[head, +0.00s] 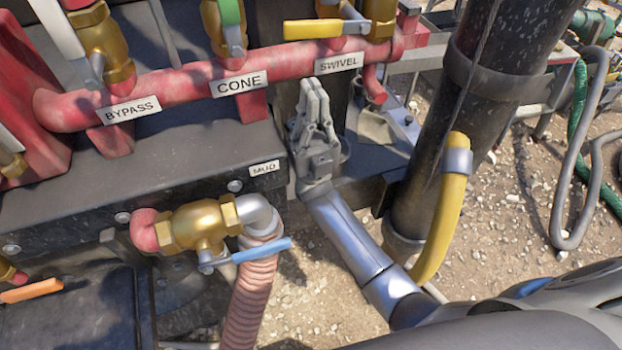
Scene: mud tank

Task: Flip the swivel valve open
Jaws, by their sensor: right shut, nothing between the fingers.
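The swivel valve is at the top, above the SWIVEL label (338,63) on the red pipe. Its brass body (380,14) is cut off by the top edge. Its yellow handle (312,28) points left, roughly along the pipe, from a grey metal lever end. My right gripper (314,86) is shut and empty, fingers pointing up. In the picture its tips are just below the SWIVEL label and the yellow handle, apart from the handle. The exact depth gap is hard to tell. My left gripper is not in view.
The cone valve with a green handle (229,12) and the bypass valve with a white handle (57,28) stand left along the red pipe (185,90). A blue-handled mud valve (200,228) is lower left. A thick black pipe (480,90) and yellow hose (443,215) are right.

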